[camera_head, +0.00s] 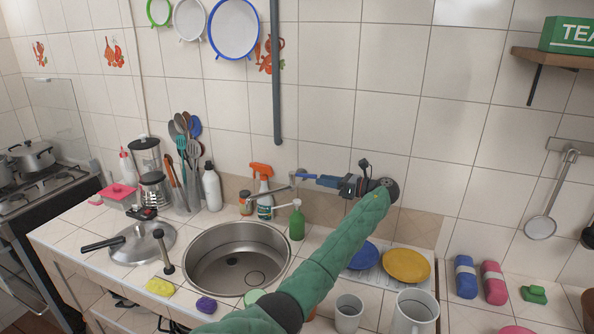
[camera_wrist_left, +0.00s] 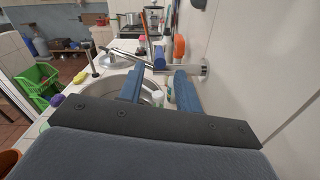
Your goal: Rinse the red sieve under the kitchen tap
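No red sieve is in either view. The kitchen tap's metal spout (camera_head: 281,190) reaches from the tiled wall over the round steel sink (camera_head: 187,268); it also shows in the wrist view (camera_wrist_left: 130,55). A small blue part (camera_wrist_left: 159,58), which looks like the tap's handle, sits by the spout. My left gripper (camera_head: 322,181) is beside the tap at the wall, pointing left. In the wrist view its two blue fingers (camera_wrist_left: 158,88) are apart with nothing between them; the blue part lies just beyond the gap. My right gripper is not in view.
A spray bottle (camera_head: 262,192) and a green soap bottle (camera_head: 297,222) stand close by the tap. Green, white and blue sieves (camera_head: 235,28) hang on the wall. Plates (camera_head: 406,265) and mugs (camera_head: 415,312) stand on the right.

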